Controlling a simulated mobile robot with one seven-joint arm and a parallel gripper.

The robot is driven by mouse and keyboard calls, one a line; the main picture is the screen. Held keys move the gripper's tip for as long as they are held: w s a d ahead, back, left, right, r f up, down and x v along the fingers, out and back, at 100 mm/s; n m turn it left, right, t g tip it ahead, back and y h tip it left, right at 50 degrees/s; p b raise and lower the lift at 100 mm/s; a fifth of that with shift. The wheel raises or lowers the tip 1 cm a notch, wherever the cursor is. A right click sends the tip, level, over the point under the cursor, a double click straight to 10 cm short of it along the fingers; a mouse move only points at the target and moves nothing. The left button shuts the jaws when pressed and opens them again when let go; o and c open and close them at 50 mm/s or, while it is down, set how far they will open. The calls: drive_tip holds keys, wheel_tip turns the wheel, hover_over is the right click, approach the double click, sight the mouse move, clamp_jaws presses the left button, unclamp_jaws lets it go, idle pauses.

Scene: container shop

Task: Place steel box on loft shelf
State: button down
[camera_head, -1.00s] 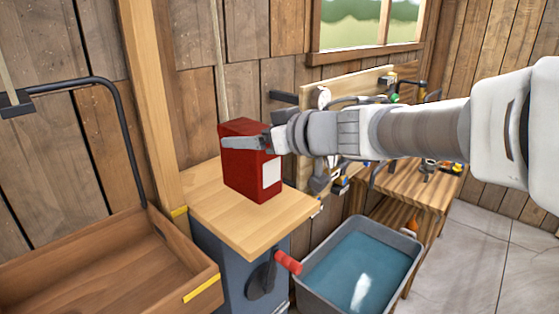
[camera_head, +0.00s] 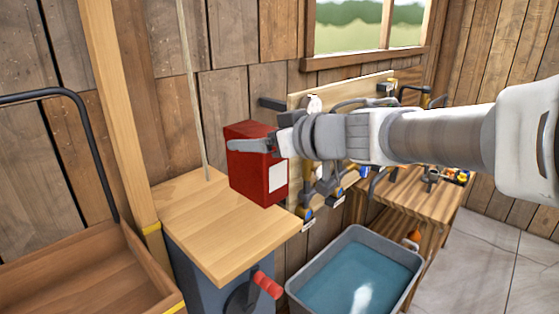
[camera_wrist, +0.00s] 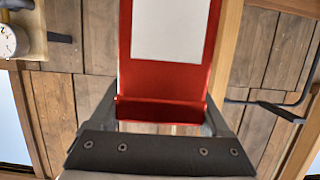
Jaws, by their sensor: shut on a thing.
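The steel box appears to be the red box (camera_head: 257,182) with a white label, upright at the right back edge of a wooden tabletop. I cannot tell whether its base touches the top. My gripper (camera_head: 250,146) reaches in from the right and is shut on the box's upper part. In the wrist view the red box (camera_wrist: 168,82) sits between the two fingers of my gripper (camera_wrist: 160,112), its label facing up in the picture. I cannot make out a loft shelf in these views.
The wooden top (camera_head: 215,225) is otherwise bare, with a red-handled crank (camera_head: 267,285) below. A wooden tray (camera_head: 95,265) stands left beside a post. A water-filled grey tub (camera_head: 355,275) is at the lower right, before a tool-covered workbench (camera_head: 425,195). A cord hangs behind the top.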

drive_tip(key=w+a+f+b, duration=0.4)
drive_tip(key=a+f, duration=0.4)
drive_tip(key=f, duration=0.1)
drive_tip(key=shift+a+f+b, duration=0.25)
drive_tip(key=shift+b, duration=0.1)
drive_tip(key=shift+w+f, duration=0.1)
unclamp_jaws()
drive_tip(key=shift+f, duration=0.15)
